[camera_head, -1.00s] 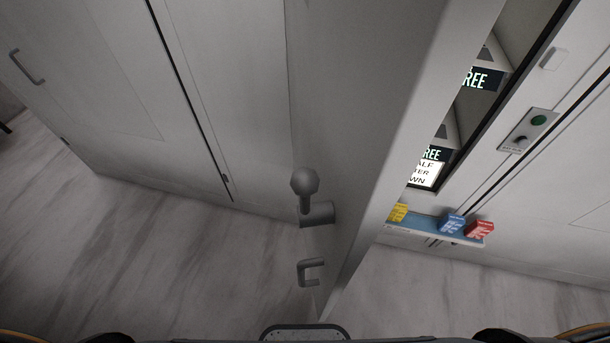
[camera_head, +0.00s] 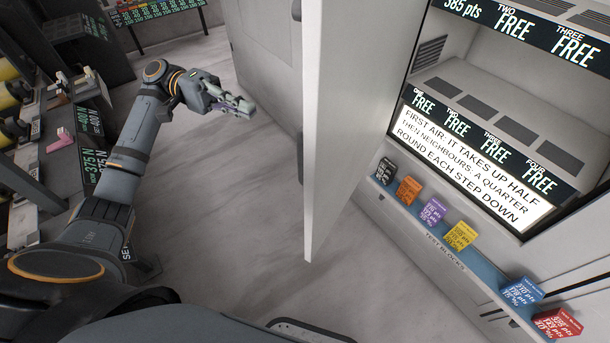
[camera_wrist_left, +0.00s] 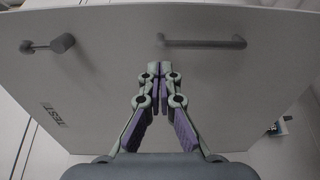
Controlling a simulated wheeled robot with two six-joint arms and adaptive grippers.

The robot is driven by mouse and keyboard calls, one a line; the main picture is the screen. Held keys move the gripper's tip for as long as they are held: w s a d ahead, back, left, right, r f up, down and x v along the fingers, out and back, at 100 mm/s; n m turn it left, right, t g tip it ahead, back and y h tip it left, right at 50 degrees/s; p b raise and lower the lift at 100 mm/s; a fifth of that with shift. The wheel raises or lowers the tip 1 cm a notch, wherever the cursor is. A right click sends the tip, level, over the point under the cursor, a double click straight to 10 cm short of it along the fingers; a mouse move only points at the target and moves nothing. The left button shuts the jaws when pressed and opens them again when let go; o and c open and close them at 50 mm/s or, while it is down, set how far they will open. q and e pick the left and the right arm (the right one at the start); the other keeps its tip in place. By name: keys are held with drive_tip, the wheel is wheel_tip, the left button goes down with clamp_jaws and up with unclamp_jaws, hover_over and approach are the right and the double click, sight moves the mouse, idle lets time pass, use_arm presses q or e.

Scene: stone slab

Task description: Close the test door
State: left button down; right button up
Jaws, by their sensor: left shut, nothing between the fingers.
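The test door (camera_head: 338,110) is a pale grey panel standing open, seen nearly edge-on in the head view. Its face (camera_wrist_left: 110,75) fills most of the left wrist view, with a TEST label (camera_wrist_left: 54,116), a bar handle (camera_wrist_left: 208,43) and a round-ended knob or latch (camera_wrist_left: 48,45). My left gripper (camera_head: 247,108) is shut and empty, left of the door in the head view. My right gripper is out of view.
Right of the door is an open cabinet with lit FREE signs (camera_head: 515,25) and a white notice (camera_head: 470,165). A blue ledge (camera_head: 485,262) below holds several coloured test blocks. A cluttered bench (camera_head: 60,150) stands at left. Marbled floor (camera_head: 235,200) between is clear.

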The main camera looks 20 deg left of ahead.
sight(299, 134)
use_arm(q)
drive_tip(key=shift+m+g, duration=0.4)
drive_tip(key=shift+m, duration=0.1)
drive_tip(key=p+x, duration=0.1)
drive_tip(key=x, duration=0.3)
drive_tip(key=p+x, duration=0.1)
drive_tip(key=x, duration=0.4)
drive_tip(key=s+r+p+x, duration=0.1)
drive_tip(key=x, duration=0.3)
drive_tip(key=shift+s+d, duration=0.1)
drive_tip(key=shift+s, duration=0.1)
drive_tip(key=shift+d, duration=0.1)
